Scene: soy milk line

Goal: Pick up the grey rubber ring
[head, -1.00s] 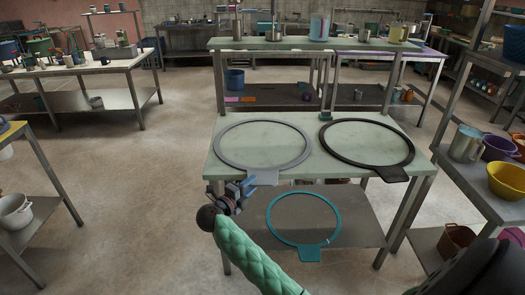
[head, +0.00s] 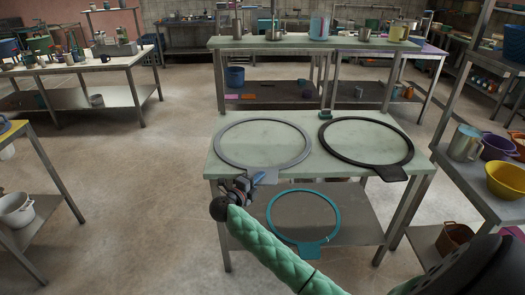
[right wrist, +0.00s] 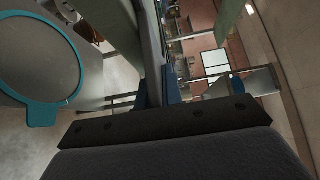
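The grey rubber ring (head: 219,137) lies flat on the left of the pale green tabletop, its tab toward the near edge. My right gripper (head: 256,179) is at that tab in the head view; whether it touches is unclear. My left gripper is not in view.
A black ring (head: 324,146) lies on the right of the same table (head: 313,164). A teal ring (head: 338,215) is on the lower shelf and shows in the right wrist view (right wrist: 78,60). A rack (head: 470,180) with pots and bowls stands at the right.

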